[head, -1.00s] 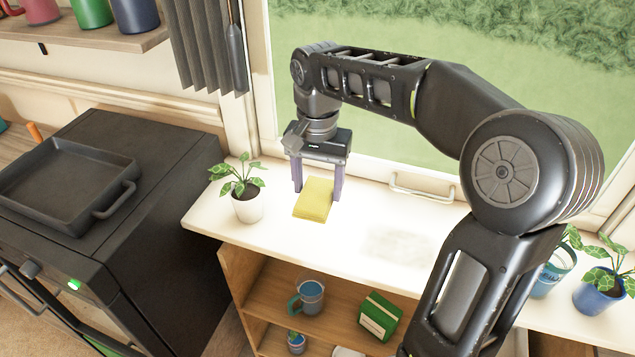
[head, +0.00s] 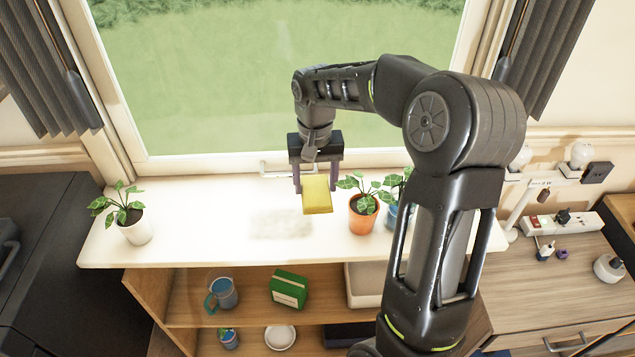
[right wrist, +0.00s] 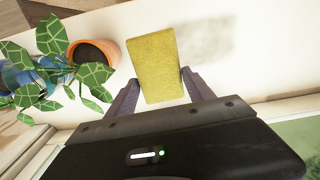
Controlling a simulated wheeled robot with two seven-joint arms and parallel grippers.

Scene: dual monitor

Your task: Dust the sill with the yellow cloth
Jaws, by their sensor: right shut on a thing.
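The yellow cloth (head: 317,197) is a folded block between the purple fingers of my right gripper (head: 316,184), which is shut on it. It also shows between the fingers in the right wrist view (right wrist: 157,62). The white sill (head: 190,230) runs below the window. A grey dusty patch (head: 282,224) lies on the sill, just left of and nearer than the cloth in the head view. The patch also shows beside the cloth in the right wrist view (right wrist: 205,42). I cannot tell whether the cloth touches the sill. My left gripper is not in view.
A white-potted plant (head: 135,226) stands at the sill's left end. A window handle (head: 275,168) is behind. Shelves below hold a green box (head: 288,288).

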